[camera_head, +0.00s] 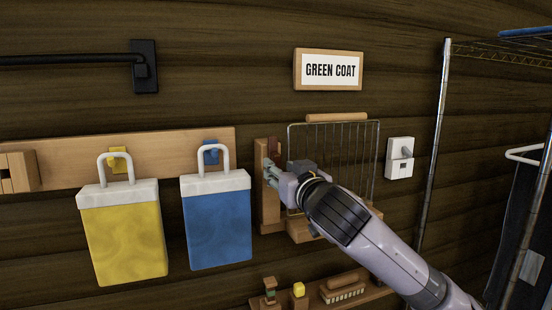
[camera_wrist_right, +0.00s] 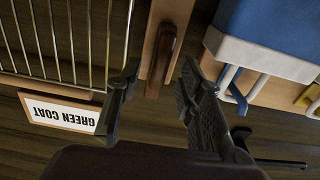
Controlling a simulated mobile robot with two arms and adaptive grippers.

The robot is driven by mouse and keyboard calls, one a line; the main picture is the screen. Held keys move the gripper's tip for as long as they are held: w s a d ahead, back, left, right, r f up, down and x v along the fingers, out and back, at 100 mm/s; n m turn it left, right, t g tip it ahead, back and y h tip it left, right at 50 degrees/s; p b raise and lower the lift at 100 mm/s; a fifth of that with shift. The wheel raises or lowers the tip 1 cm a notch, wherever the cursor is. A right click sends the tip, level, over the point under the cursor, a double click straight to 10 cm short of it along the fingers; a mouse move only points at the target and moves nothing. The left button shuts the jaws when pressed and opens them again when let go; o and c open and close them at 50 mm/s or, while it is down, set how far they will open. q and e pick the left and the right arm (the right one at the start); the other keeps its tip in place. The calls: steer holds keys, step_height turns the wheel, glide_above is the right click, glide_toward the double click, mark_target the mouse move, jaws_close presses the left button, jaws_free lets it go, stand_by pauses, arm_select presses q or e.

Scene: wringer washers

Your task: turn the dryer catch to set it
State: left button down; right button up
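The catch is a dark red-brown bar (camera_head: 274,147) on the pale wooden upright (camera_head: 269,214) at the left side of the wire dryer (camera_head: 345,150). In the head view my right gripper (camera_head: 270,172) is at the upright, and its fingers hide part of the catch. In the right wrist view the catch (camera_wrist_right: 163,55) lies lengthwise along the upright. There the right gripper (camera_wrist_right: 158,80) is open, with one finger on each side of the catch's end and gaps visible. My left gripper is not in view.
A blue bag (camera_head: 216,220) and a yellow bag (camera_head: 124,235) hang from pegs left of the dryer. A white switch (camera_head: 400,158) and a metal shelf post (camera_head: 433,150) stand to the right. A GREEN COAT sign (camera_head: 330,70) is above. A low shelf (camera_head: 370,293) holds brushes.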

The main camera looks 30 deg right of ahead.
steer(key=shift+p+x, duration=0.4)
steer(key=shift+x, duration=1.45)
steer(key=shift+c, duration=0.4)
jaws_close()
